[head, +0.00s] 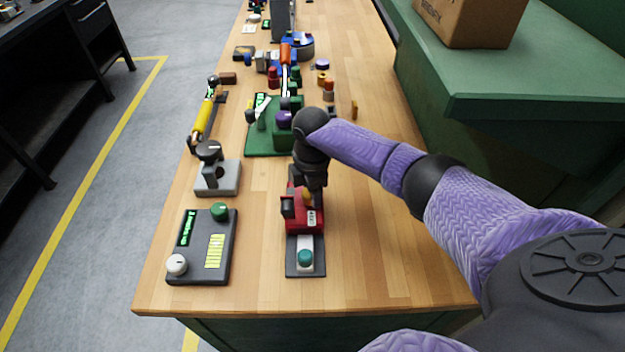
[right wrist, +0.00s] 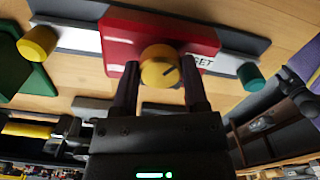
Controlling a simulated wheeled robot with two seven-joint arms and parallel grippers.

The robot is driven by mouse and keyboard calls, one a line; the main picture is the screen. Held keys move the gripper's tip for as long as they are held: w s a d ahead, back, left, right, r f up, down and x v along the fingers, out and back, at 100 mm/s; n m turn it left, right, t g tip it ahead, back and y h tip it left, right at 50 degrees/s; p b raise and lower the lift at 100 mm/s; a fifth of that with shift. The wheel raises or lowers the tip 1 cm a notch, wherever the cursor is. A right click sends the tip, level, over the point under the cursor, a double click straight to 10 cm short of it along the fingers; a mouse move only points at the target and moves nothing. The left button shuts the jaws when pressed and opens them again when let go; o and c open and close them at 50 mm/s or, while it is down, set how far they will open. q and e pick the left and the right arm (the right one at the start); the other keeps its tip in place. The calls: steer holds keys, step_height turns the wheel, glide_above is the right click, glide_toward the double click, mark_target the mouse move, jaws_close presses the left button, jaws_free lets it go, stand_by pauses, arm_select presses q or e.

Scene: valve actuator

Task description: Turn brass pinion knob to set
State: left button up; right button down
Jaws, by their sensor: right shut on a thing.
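A red housing (head: 304,217) sits on a dark base plate (head: 305,270) with a teal button (head: 305,258) at its near end. In the right wrist view the red housing (right wrist: 118,50) carries the round brass pinion knob (right wrist: 157,68), with a dark pointer line aimed toward the upper right. Partly hidden lettering reading "SET" (right wrist: 205,62) is right of the knob. My right gripper (right wrist: 160,84) has one finger on each side of the knob and is shut on it. In the head view my right gripper (head: 304,196) covers most of the knob. My left gripper is out of view.
A dark panel (head: 207,265) with a green display, green knob and white knob stands left of the red housing. A grey block (head: 217,180) with a black knob is behind it. A green fixture (head: 263,140) and several small parts fill the far bench. Bare wood (head: 385,260) lies to the right.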

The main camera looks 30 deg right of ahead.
steer(key=m+p, duration=0.2)
steer(key=shift+r+m, duration=0.2)
steer(key=shift+m, duration=0.2)
steer(key=m+p, duration=0.1)
steer(key=m, duration=0.1)
steer(key=shift+a+m, duration=0.1)
steer(key=shift+m, duration=0.3)
steer(key=m+p, duration=0.1)
steer(key=m, duration=0.2)
steer(key=shift+f+p, duration=0.1)
steer(key=shift+p, duration=0.3)
steer(key=shift+m+p, duration=0.4)
steer(key=shift+m, duration=0.9)
steer(key=shift+c, duration=0.5)
jaws_free()
steer(key=shift+f, duration=0.1)
